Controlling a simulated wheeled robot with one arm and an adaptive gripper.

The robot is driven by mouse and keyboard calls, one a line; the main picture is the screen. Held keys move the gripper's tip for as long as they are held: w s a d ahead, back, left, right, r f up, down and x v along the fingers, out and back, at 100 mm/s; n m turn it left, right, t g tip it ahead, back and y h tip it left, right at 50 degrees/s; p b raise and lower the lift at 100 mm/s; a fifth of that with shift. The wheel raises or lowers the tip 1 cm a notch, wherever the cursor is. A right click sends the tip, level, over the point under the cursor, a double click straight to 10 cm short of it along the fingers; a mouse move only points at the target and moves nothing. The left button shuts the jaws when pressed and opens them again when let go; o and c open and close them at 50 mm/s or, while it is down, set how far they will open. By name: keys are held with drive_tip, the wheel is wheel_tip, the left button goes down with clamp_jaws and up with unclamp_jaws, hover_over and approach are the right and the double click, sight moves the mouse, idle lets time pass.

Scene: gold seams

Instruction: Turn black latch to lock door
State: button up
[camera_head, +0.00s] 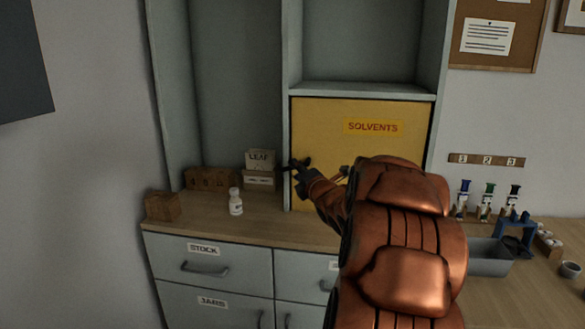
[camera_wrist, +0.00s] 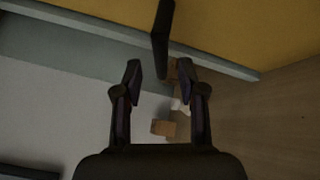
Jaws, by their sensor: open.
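The yellow door (camera_head: 330,125), labelled SOLVENTS, looks closed in its cabinet bay. The black latch (camera_wrist: 162,38) is a dark bar that stands out against the yellow door in the wrist view. In the head view, dark shapes overlap at the door's left edge, and I cannot clearly separate the latch from my fingers. My gripper (camera_wrist: 160,70) is open and empty. Its fingertips point at the latch, whose near end lies roughly in line with the gap between them. I cannot tell whether they touch it. My arm hides the door's lower right part in the head view.
A white bottle (camera_head: 236,204) stands on the wooden counter (camera_head: 275,231), left of my gripper. Boxes, one marked LEAF (camera_head: 260,160), are behind it. A grey bin (camera_head: 488,262) and several coloured vials are on the right. Open grey shelving surrounds the door.

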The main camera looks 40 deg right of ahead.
drive_tip(key=shift+x, duration=1.7)
drive_tip(key=shift+c, duration=0.2)
clamp_jaws()
drive_tip(key=shift+a, duration=0.1)
